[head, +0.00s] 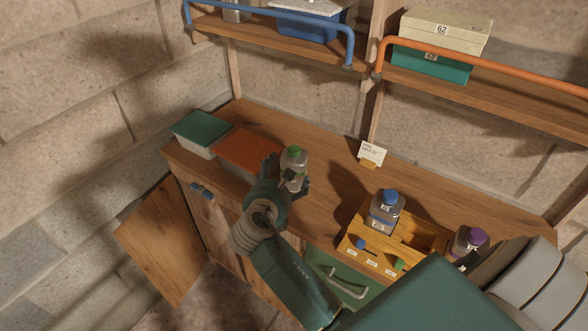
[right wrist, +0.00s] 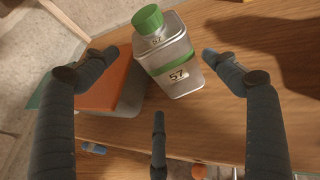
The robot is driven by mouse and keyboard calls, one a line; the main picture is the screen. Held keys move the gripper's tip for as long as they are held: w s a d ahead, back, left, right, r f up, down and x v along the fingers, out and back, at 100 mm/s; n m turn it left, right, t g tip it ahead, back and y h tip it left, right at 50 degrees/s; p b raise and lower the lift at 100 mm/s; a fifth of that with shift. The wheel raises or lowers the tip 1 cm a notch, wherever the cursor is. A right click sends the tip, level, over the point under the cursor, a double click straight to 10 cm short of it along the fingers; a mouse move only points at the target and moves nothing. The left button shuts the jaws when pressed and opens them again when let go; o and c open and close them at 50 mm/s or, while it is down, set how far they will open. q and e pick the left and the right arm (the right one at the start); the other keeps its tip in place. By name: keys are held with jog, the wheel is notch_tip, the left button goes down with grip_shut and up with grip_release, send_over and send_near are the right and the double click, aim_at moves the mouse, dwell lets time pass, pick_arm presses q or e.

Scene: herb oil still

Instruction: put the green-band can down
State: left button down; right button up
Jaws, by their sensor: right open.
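The green-band can (head: 293,166) is a grey metal can with a green cap, standing on the wooden counter just right of an orange-topped box. In the right wrist view the can (right wrist: 172,62) shows its green band and a label reading 57. My right gripper (head: 281,178) is at the can, on its near side. In the right wrist view the gripper (right wrist: 160,58) is open, with fingers spread to the left and right of the can and a third finger in front; gaps show between fingers and can. My left gripper is not in view.
The orange-topped box (head: 250,150) and a green-lidded box (head: 200,131) stand at left. A small card (head: 371,153) stands behind. A wooden crate (head: 412,239) with a blue-capped can (head: 386,209) and a purple-capped can (head: 468,242) are at right. The counter's middle is clear.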

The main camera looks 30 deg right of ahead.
jog(key=p+x, duration=0.1)
jog(key=x, duration=0.3)
jog(key=shift+s+d, duration=0.1)
jog(key=shift+d, duration=0.05)
jog(key=shift+w+d+f, duration=0.25)
jog(key=shift+w+d, duration=0.1)
jog(key=shift+d, duration=0.05)
jog(key=shift+w, duration=0.1)
jog(key=shift+c, duration=0.8)
jog(key=c, duration=1.2)
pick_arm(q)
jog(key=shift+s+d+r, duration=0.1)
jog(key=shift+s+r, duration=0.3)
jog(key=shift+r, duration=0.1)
pick_arm(e)
jog(key=shift+r, duration=0.1)
jog(key=shift+c, duration=1.4)
